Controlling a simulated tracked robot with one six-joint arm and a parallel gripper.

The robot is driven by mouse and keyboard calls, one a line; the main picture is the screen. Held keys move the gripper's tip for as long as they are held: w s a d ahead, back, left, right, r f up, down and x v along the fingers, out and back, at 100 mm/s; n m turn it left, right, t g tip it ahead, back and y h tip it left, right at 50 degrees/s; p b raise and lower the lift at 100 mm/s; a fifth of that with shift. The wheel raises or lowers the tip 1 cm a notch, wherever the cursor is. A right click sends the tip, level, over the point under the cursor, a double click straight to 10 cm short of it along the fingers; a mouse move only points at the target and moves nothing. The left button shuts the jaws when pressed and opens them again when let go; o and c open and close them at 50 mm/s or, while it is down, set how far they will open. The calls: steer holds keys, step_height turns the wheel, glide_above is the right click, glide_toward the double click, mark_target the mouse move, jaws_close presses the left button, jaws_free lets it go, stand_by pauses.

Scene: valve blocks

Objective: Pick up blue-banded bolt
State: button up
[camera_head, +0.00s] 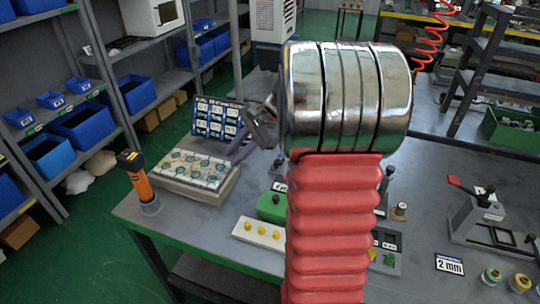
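I cannot make out a blue-banded bolt in this view; small parts are hard to tell apart and my arm hides the middle of the table. My gripper (243,147) is partly hidden behind my chrome wrist and red sleeve. Its dark and purplish-grey end shows over the right edge of a pale block (190,170) with several greenish round spots. I cannot tell whether it is open or shut, or whether it touches the block.
A grey table (420,205) holds an orange-and-black tool (138,180) at the left, a blue-and-white panel (216,118), a white strip with yellow knobs (258,233), a red-handled press (480,213) and a "2 mm" card (450,264). Shelves with blue bins (85,128) stand left.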

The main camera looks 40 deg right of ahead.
steer(key=d+f+m+t, duration=0.2)
steer(key=d+f+m, duration=0.2)
steer(key=d, duration=0.5)
steer(key=s+d+f+m+t, duration=0.1)
steer(key=d+f+m, duration=0.3)
steer(key=d, duration=0.4)
steer(key=s+d+f+m+t, duration=0.1)
steer(key=d+f+m, duration=0.3)
steer(key=d, duration=0.5)
steer(key=shift+s+d+f+t, duration=0.25)
steer(key=shift+d+f+t, duration=0.15)
steer(key=shift+t, duration=0.5)
steer(key=shift+a, duration=0.1)
steer(key=shift+x, duration=1.2)
steer(key=shift+x, duration=2.65)
steer(key=shift+c, duration=0.4)
